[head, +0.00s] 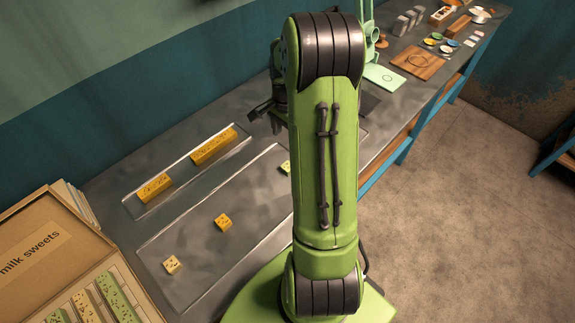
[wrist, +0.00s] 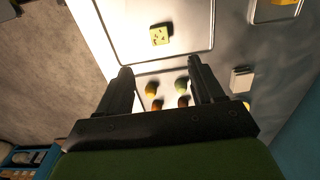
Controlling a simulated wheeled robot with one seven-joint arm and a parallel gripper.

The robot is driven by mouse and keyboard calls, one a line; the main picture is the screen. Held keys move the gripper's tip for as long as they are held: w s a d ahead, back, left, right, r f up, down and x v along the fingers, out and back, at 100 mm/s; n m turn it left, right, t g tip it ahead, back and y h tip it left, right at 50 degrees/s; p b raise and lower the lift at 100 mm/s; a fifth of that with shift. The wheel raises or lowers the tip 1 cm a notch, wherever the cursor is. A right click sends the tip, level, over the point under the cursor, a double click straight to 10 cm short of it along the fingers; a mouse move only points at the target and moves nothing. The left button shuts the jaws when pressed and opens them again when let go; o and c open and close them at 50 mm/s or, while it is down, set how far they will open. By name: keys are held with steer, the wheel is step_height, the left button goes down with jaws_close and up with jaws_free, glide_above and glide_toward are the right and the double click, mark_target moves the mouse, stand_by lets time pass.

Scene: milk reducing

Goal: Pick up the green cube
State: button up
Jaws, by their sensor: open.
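The green cube (head: 285,168) lies on the large flat tray (head: 185,240) in the head view, partly hidden behind my arm. In the wrist view a yellow-green speckled cube (wrist: 161,35), which appears to be the same one, lies on the bright tray beyond my fingertips. My gripper (wrist: 160,68) is open and empty, with a gap between its fingers and the cube in the picture. In the head view my gripper (head: 262,112) shows beside my arm, above the back of the table, partly hidden.
An orange cube (head: 223,222) and a pale cube (head: 172,264) share the tray. A narrow tray (head: 177,190) behind holds long yellow blocks (head: 213,146). A milk sweets box (head: 45,240) stands lower left. Small round items (wrist: 181,88) show between my fingers.

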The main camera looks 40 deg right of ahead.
glide_above(286, 167)
step_height(286, 167, down, 9)
steer(key=shift+d+f+b, duration=0.15)
steer(key=shift+b, duration=0.2)
step_height(286, 167, down, 5)
steer(key=shift+f, duration=0.2)
steer(key=shift+a+r, duration=0.1)
steer(key=shift+a, duration=0.1)
steer(key=c, duration=1.1)
step_height(286, 167, up, 10)
